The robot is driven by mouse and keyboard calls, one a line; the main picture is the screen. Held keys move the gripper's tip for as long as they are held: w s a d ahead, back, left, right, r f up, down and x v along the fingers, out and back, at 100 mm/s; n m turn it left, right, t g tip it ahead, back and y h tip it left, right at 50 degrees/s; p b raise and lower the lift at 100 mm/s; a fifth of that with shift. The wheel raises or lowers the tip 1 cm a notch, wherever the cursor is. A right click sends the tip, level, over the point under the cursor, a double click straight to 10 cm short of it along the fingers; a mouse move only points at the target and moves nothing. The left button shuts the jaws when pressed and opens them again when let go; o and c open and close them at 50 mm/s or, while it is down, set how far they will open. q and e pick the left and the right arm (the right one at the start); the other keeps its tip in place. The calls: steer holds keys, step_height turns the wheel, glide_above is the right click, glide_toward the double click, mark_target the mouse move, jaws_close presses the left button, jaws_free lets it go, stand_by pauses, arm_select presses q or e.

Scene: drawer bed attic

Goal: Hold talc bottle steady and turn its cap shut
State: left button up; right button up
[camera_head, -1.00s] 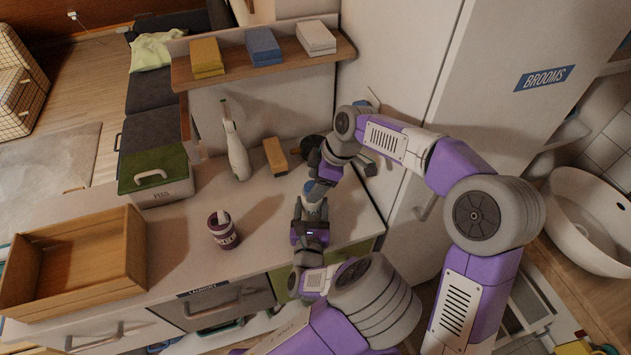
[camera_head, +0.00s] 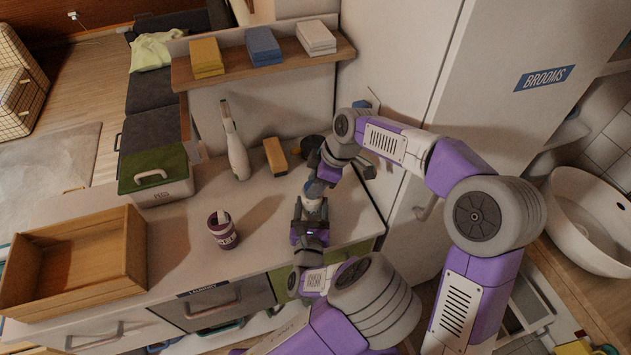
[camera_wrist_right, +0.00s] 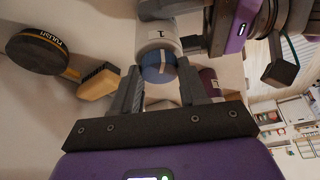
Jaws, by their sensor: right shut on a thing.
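The talc bottle (camera_head: 314,214) is a small pale bottle with a blue cap, standing near the right end of the counter. In the right wrist view its white body (camera_wrist_right: 155,35) carries a dark mark, and the blue cap (camera_wrist_right: 158,68) has a pale stripe. My right gripper (camera_head: 317,187) reaches in from the right, with its fingers on either side of the cap and shut on it. My left gripper (camera_head: 311,212) comes from the bottom and its fingers close around the bottle's body. The grippers partly hide the bottle in the head view.
A dark purple tin (camera_head: 223,231) stands to the left, near a wooden crate (camera_head: 140,250). A shelf (camera_head: 265,66) overhangs the back.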

steer(key=m+t, duration=0.1)
steer(key=m, duration=0.1)
steer(key=m+t, duration=0.1)
steer(key=m, duration=0.2)
steer(key=shift+s+h, duration=0.2)
steer(key=shift+h, duration=0.2)
steer(key=m, duration=0.2)
steer(key=m+t+h, duration=0.1)
steer(key=m, duration=0.3)
steer(key=shift+s+a+t+h, duration=0.15)
steer(key=shift+a+t+h, duration=0.1)
steer(key=shift+t+h, duration=0.05)
steer(key=shift+m, duration=0.4)
steer(key=o, duration=1.1)
steer(key=v, duration=1.2)
